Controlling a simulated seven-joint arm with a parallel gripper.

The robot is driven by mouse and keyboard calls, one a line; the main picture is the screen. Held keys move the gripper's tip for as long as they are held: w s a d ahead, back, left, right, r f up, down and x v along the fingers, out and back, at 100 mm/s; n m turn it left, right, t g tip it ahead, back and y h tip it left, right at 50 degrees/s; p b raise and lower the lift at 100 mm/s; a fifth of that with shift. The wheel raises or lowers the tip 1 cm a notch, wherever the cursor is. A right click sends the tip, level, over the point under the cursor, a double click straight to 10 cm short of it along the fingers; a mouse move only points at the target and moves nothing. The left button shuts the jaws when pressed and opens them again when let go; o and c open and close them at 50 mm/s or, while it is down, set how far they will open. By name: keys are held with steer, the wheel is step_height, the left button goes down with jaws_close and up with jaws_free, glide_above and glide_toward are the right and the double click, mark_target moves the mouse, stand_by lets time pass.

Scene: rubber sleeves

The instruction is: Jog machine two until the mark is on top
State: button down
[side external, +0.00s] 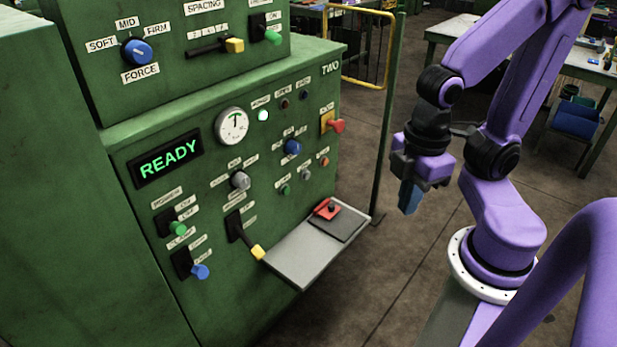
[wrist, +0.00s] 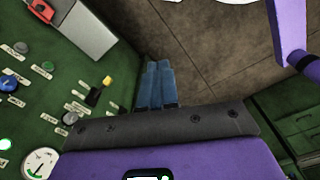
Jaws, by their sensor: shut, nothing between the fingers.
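Machine two is the green panel (side external: 310,125) marked TWO, at the centre left of the side view. Its display (side external: 168,159) reads READY in green letters. A round white gauge (side external: 232,126) sits above the middle; it also shows at the lower left of the wrist view (wrist: 40,163). Several small knobs, buttons and levers with labels sit on the panel; most labels are too small to read. I cannot make out the mark. My gripper (side external: 409,206) is shut and empty, pointing down in the air right of the panel, apart from it. Its blue fingers show together in the wrist view (wrist: 156,84).
A red knob (side external: 336,126) sticks out at the panel's right. A green post (side external: 387,120) and yellow rail stand behind. Floor between panel and arm is clear.

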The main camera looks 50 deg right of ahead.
mark_target(306, 175)
steer(key=w+d+f+m+t, duration=0.15)
steer(key=w+f, duration=0.45)
steer(key=w, duration=0.7)
steer(key=w+d+f+m+t, duration=0.1)
steer(key=w+d+f+t, duration=0.15)
steer(key=w+f, duration=0.65)
steer(key=w+d+f+m+t+y, duration=0.1)
steer(key=w+d+f+t, duration=0.1)
steer(key=d+f, duration=0.5)
steer(key=w+d+f+m+t+y, duration=0.1)
steer(key=w+d+f+t, duration=0.1)
steer(key=w+d+f, duration=0.2)
steer(key=d+f, duration=0.3)
steer(key=d, duration=0.5)
steer(key=shift+w+d+f+m+t+y, duration=0.25)
steer(key=shift+d+f+m+t+y, duration=0.05)
steer(key=shift+d+f+m+t, duration=0.1)
steer(key=w, duration=0.9)
